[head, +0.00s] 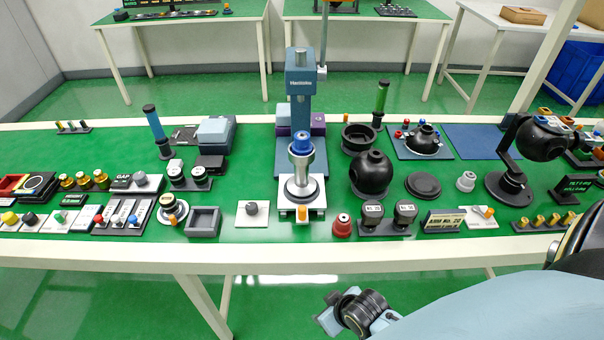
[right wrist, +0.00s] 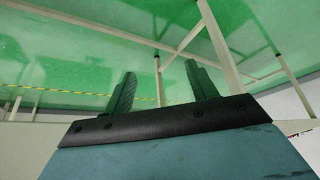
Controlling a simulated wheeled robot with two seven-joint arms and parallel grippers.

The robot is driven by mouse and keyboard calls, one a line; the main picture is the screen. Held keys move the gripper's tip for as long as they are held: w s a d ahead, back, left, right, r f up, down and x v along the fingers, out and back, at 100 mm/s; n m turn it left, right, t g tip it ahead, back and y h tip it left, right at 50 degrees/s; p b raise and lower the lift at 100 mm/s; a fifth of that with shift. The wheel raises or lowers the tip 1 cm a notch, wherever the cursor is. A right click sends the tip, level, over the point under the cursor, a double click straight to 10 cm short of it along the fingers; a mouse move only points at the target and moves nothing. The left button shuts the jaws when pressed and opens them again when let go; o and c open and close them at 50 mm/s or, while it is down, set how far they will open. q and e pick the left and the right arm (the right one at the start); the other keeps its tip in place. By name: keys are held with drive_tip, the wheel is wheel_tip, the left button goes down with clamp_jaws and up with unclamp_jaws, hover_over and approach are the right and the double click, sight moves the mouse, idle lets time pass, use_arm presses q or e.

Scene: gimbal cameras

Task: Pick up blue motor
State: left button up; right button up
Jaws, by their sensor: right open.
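A silver cylindrical part with a blue top (head: 301,144) stands upright on the press stand (head: 299,80) at the middle of the table; it looks like the blue motor, but I cannot tell for sure. My right gripper (head: 326,313) is in front of and below the table's near edge, well apart from the part. In the right wrist view, the right gripper (right wrist: 160,75) is open and empty, with its two dark fingers spread toward the table's legs and the green floor. My left gripper is not in view.
The green table (head: 110,218) has a pale front edge and is crowded with parts. A black sphere housing (head: 372,172) stands right of the press, a grey square tray (head: 202,221) to its left. A black gimbal camera (head: 543,138) stands at the right.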

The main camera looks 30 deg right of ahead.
drive_tip(key=w+r+t+p, duration=0.1)
drive_tip(key=w+r+t, duration=0.15)
drive_tip(key=r, duration=1.05)
drive_tip(key=m+t, duration=0.2)
drive_tip(key=t, duration=0.8)
approach(306, 142)
drive_tip(key=shift+h, duration=0.4)
drive_tip(key=w, duration=0.2)
drive_tip(key=w+a, duration=0.1)
drive_tip(key=w, duration=0.2)
drive_tip(key=shift+w, duration=0.25)
drive_tip(key=shift+w+d+r, duration=0.1)
drive_tip(key=shift+w+d, duration=0.1)
drive_tip(key=shift+w, duration=1.35)
drive_tip(key=shift+w+d, duration=0.2)
drive_tip(key=shift+w, duration=1.4)
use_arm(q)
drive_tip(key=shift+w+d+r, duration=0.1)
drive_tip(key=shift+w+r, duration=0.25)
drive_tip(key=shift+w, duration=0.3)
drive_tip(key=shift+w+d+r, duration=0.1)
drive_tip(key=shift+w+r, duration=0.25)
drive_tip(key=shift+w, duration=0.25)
use_arm(e)
drive_tip(key=shift+c, duration=0.3)
